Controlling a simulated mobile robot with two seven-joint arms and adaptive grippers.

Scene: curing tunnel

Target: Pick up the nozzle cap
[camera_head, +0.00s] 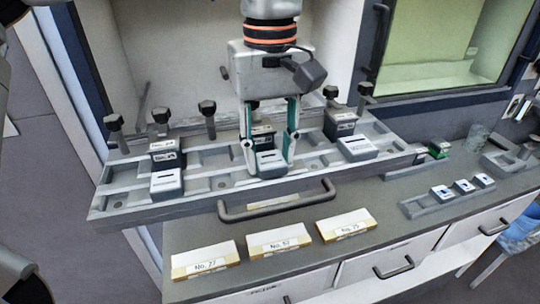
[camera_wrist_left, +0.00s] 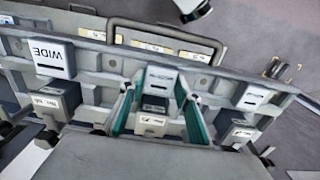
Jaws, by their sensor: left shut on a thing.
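My left gripper (camera_head: 268,152) reaches down into the grey slotted tray (camera_head: 112,200) with its two green-lined fingers on either side of a small grey cap (camera_head: 271,164) with a dark slot. I take this cap to be the nozzle cap; its label is too small to read. In the wrist view, the cap (camera_wrist_left: 161,80) sits between the fingertips (camera_wrist_left: 160,76), and the gripper is shut on it. The cap appears still down at the tray. My right gripper is not in view.
Similar blocks stand in the tray: one at the front left (camera_head: 166,183), one on the right (camera_head: 357,148) and others behind. Black knobs (camera_head: 207,108) rise along the back. A handle (camera_head: 277,205) runs along the front, before several labelled cards (camera_head: 279,240).

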